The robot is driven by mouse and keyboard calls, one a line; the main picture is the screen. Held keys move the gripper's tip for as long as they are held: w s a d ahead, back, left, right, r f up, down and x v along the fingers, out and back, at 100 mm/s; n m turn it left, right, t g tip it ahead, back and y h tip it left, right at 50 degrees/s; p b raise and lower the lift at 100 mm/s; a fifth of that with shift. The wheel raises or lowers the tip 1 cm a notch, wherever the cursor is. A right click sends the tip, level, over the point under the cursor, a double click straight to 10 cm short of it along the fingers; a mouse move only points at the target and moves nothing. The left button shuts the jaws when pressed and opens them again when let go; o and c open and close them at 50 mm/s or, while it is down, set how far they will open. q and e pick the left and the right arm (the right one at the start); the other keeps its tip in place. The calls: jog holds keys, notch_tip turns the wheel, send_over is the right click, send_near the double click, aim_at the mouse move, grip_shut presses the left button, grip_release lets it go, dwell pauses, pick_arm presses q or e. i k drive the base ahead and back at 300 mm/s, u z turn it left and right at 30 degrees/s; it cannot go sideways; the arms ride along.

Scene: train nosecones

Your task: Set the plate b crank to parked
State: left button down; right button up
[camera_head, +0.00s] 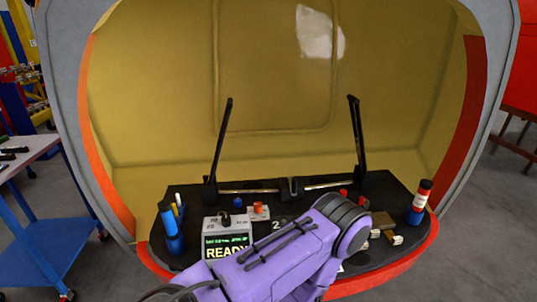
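I cannot make out the plate b crank. A purple arm of mine (285,262) crosses the front middle of the black console (190,205) and hides part of it. A white "2" (276,225) is marked on the console just behind the arm. Small red parts (343,193) show behind the arm's dark round joint, too small to identify. Neither of my grippers can be seen.
A grey box with a lit "READY" screen (227,250) stands left of the arm. Two black upright bars (223,140) rise behind. A blue cart (40,240) stands outside.

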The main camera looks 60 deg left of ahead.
aim_at(293, 180)
jog(key=u, duration=1.65)
jog(key=i, duration=0.5)
jog(key=z, duration=0.55)
jog(key=k, duration=1.3)
jog(key=u, duration=0.1)
jog(key=i, duration=0.55)
jog(key=u, duration=0.9)
jog(key=i, duration=0.85)
jog(key=z, duration=0.1)
